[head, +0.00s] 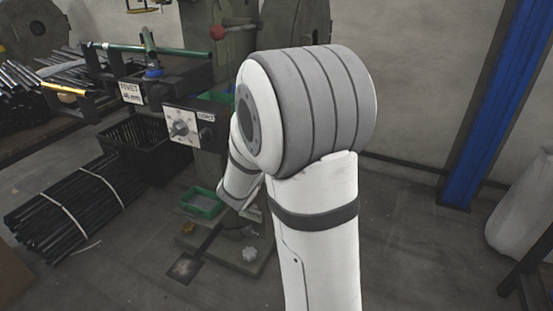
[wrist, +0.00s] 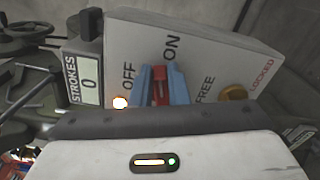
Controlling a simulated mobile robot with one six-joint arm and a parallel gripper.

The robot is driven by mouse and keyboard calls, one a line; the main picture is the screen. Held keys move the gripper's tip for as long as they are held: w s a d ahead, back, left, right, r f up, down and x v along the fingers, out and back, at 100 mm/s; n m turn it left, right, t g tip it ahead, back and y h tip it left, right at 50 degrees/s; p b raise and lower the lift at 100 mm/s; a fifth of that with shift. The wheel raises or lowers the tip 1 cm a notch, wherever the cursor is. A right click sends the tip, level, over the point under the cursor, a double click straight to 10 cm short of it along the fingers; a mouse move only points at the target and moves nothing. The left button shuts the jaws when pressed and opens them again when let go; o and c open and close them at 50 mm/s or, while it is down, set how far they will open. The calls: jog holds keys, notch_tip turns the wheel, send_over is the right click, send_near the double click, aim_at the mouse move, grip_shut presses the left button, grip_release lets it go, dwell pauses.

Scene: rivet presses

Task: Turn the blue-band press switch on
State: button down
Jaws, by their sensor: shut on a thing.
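In the wrist view my gripper (wrist: 160,88) has its two blue fingertips on either side of a red switch (wrist: 159,85), shut on it. The switch sits on a pale control panel (wrist: 215,50) with the words OFF and ON beside it. OFF is to the left of the fingers and ON is above them. I cannot tell which way the switch is set. No blue band shows in the wrist view. In the head view my arm hides the gripper and switch.
A yellow-orange knob (wrist: 235,92) sits right of my fingers, between FREE and LOCKED. A counter (wrist: 88,82) marked STROKES reads 0. In the head view a dial box (head: 182,127), a green tray (head: 202,203) and black rods (head: 72,205) stand left of my arm.

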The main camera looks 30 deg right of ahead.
jog(key=shift+s+f+m+b, duration=0.1)
jog(key=shift+f+m+b, duration=0.15)
jog(key=shift+m+b, duration=0.65)
jog(key=shift+f+m+b, duration=0.25)
jog(key=shift+m+b, duration=0.45)
jog(key=shift+b, duration=0.4)
jog(key=shift+d, duration=0.1)
jog(key=c, duration=1.4)
grip_release()
jog(key=shift+r, duration=0.1)
jog(key=p+v, duration=0.2)
jog(key=v, duration=0.5)
jog(key=shift+s+a, duration=0.25)
jog(key=shift+a, duration=0.1)
